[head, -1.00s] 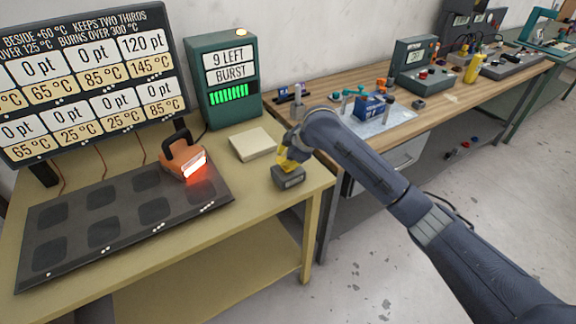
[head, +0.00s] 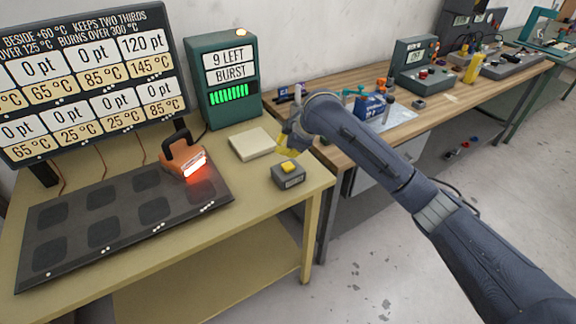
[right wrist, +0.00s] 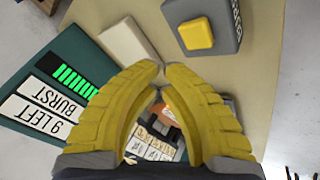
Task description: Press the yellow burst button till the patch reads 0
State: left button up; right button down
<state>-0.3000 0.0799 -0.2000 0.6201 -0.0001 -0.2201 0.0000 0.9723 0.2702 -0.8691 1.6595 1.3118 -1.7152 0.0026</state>
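The yellow burst button (head: 289,167) sits on a small grey box (head: 289,180) near the right edge of the tan table. It also shows in the right wrist view, where the button (right wrist: 196,34) is clear of my fingers. My right gripper (head: 291,152) is just above and behind the button, apart from it. In the wrist view its yellow fingertips (right wrist: 162,76) meet, with nothing held. The scoreboard (head: 85,85) has one patch at 120 pt and 145 °C; the other visible ones read 0 pt. The green counter (head: 223,110) reads "9 LEFT BURST". My left gripper is not in view.
An orange heater (head: 184,160) with a black handle glows red on the dark patch mat (head: 118,215). A cream pad (head: 253,144) lies behind the button box. A wooden bench (head: 345,85) with tools stands to the right.

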jog(key=shift+r, duration=1.1)
